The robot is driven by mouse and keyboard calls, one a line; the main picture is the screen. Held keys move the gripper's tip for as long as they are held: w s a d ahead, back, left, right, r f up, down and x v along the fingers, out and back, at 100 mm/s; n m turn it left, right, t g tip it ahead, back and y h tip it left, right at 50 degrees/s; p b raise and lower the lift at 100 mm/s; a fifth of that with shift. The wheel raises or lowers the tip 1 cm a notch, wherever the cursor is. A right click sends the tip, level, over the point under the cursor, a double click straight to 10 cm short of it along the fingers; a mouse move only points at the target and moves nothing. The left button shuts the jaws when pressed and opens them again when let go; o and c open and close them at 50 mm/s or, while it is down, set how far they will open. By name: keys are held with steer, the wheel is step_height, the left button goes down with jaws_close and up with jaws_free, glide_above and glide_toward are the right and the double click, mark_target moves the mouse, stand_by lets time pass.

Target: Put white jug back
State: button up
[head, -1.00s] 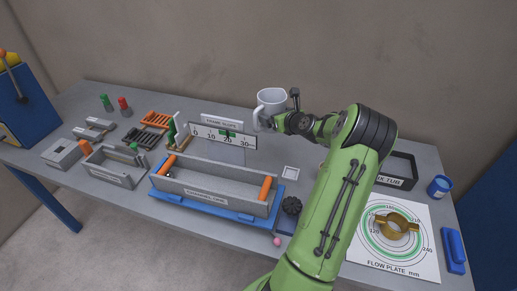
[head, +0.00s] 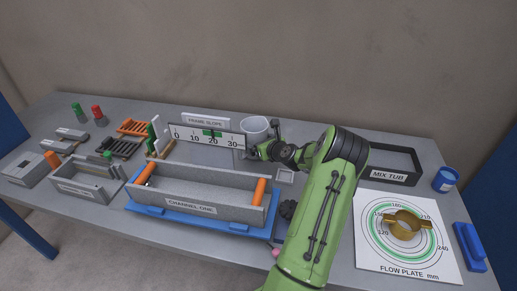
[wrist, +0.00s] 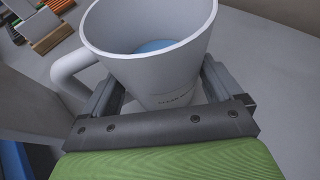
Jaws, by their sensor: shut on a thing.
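The white jug (head: 255,128) is at the back middle of the bench in the head view, behind the right end of the channel and partly hidden by my wrist and the scale board. In the wrist view the jug (wrist: 150,50) is upright, its handle on the left, with some blue at the bottom inside. My gripper (wrist: 165,95) is shut on the jug's body, one finger on each side. The jug's base is hidden, so I cannot tell whether it touches the bench.
The "Channel One" trough (head: 205,185) on its blue base and the scale board (head: 207,136) stand close left of my arm. The mix tub (head: 395,172), flow plate (head: 408,265) with a brass ring (head: 407,223), blue pot (head: 445,180) and blue block (head: 470,245) are right.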

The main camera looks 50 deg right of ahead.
steer(key=shift+f, duration=0.75)
steer(key=shift+r, duration=0.1)
steer(key=o, duration=0.9)
steer(key=shift+o, duration=0.2)
steer(key=shift+s+r, duration=0.15)
steer(key=shift+s, duration=0.2)
steer(key=p+v, duration=0.1)
steer(key=v, duration=1)
steer(key=shift+a, duration=0.2)
